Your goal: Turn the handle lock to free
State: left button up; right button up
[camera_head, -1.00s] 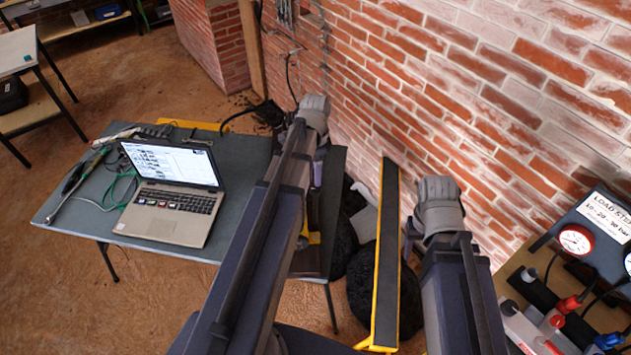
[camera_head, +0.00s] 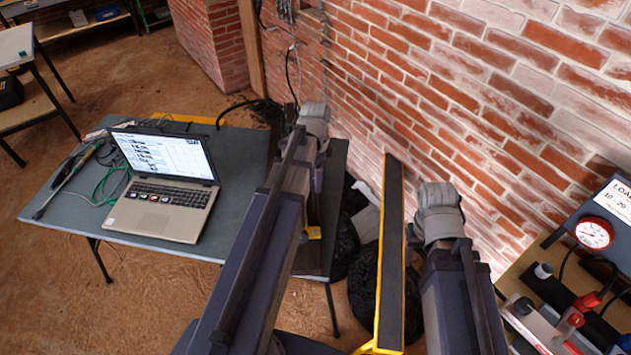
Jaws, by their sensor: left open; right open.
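I cannot make out a handle lock in this view. My two dark arms reach up from the bottom edge, the left one in the middle and the right one right of centre. Each ends in view at a rounded grey joint, and neither gripper's fingers show. On the right, a panel carries a round pressure gauge (camera_head: 593,232) with a red rim and a white label (camera_head: 615,203) cut off by the picture's edge. Whatever lies behind my arms is hidden.
A brick wall (camera_head: 480,90) runs along the right. A grey table (camera_head: 245,150) with an open laptop (camera_head: 165,185) and tools stands left of my arms. A long yellow-edged black board (camera_head: 392,250) stands between my arms. Red connectors (camera_head: 586,301) lie at lower right.

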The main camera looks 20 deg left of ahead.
pick_arm(q)
jog(key=shift+c, duration=0.3)
grip_shut()
dwell(0.3)
